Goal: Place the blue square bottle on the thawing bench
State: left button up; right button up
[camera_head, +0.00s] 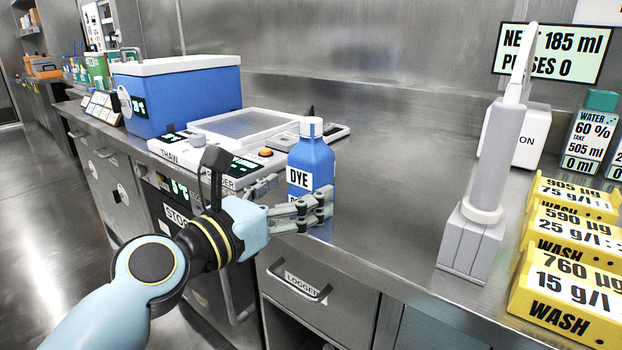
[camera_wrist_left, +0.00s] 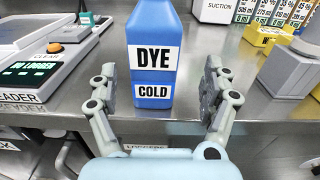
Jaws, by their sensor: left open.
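The blue square bottle (camera_head: 312,160), with a white cap and a label reading DYE, stands upright on the steel counter near its front edge. In the left wrist view the bottle (camera_wrist_left: 152,50) also shows a COLD label. My left gripper (camera_head: 298,203) is open in front of the bottle. In the wrist view its fingers (camera_wrist_left: 160,95) are spread to either side of the bottle's lower part, with gaps on both sides. The thawing bench (camera_head: 180,150), a low unit marked THAW with a pale flat tray (camera_head: 240,125), is left of the bottle. My right gripper is not seen.
A blue cool box (camera_head: 190,95) with a white lid stands behind the thawing bench. A reader unit (camera_wrist_left: 40,70) is just left of the bottle. A grey pump-like device (camera_head: 480,190) and yellow WASH blocks (camera_head: 565,290) stand at the right. The counter between is clear.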

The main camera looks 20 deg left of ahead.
aim_at(299, 182)
pick_arm(q)
jog(key=x, duration=0.5)
jog(key=shift+w+a+r+b, duration=0.25)
jog(key=shift+w+a+b, duration=0.05)
